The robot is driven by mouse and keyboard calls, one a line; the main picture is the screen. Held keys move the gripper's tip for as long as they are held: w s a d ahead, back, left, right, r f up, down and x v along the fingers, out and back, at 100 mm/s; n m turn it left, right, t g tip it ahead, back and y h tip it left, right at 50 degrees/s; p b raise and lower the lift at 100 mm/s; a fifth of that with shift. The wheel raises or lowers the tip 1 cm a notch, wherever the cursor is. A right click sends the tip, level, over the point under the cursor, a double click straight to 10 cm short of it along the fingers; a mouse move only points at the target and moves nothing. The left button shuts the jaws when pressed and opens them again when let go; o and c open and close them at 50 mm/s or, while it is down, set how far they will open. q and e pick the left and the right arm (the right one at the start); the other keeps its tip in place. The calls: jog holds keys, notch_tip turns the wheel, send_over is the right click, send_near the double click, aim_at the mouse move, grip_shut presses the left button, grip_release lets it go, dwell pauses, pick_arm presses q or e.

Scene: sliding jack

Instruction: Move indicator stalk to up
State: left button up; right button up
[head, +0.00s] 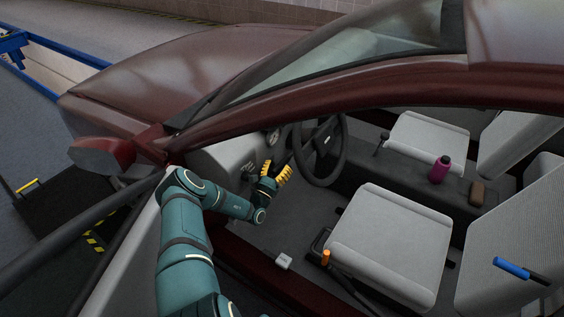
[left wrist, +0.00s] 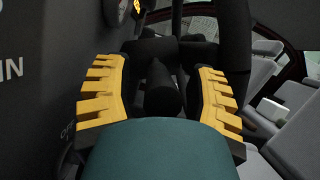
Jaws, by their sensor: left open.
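My left gripper (head: 277,172) is inside the car, beside the dashboard and left of the steering wheel (head: 323,150). In the left wrist view its two yellow-padded fingers (left wrist: 160,95) are apart. A dark, round-ended indicator stalk (left wrist: 162,90) shows between them, pointing towards the camera. I see a gap on each side of it, but cannot tell whether a finger touches it. The dark steering wheel rim (left wrist: 238,45) is close to the right finger. The stalk cannot be made out in the head view. My right gripper is not in view.
The dark red door sill and roof frame (head: 390,80) bound the opening around my left arm. A grey front seat (head: 385,240) stands to the right. A purple bottle (head: 440,168) and a brown item (head: 478,192) are on the dark centre console.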

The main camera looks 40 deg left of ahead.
pick_arm(q)
jog(key=shift+r, duration=0.1)
grip_shut()
dwell(0.3)
jog(key=f+y+b, duration=0.1)
jog(key=b, duration=0.1)
jog(key=d+f+n+t+y+b, duration=0.1)
jog(key=b, duration=0.1)
jog(key=d+f+y+b, duration=0.1)
jog(key=f+b, duration=0.1)
jog(key=shift+w+n+t, duration=0.3)
jog(key=shift+w+t, duration=0.1)
